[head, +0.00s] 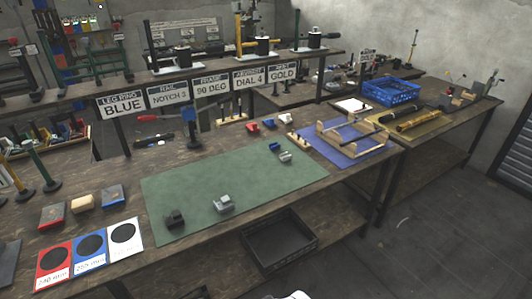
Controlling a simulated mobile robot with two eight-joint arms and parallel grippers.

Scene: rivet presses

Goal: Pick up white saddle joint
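Small saddle-shaped blocks rest on the green mat (235,185). A light grey block (223,204) sits near the mat's front edge, with a dark grey block (175,218) to its left. Behind the mat is a small white block (283,118), beside a blue block (268,123) and a red block (253,127). I cannot tell for certain which is the white saddle joint.
A wooden frame (345,133) stands on a blue mat at right. A black tray (278,243) sits below the bench. Sign plates hang along the back shelf.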

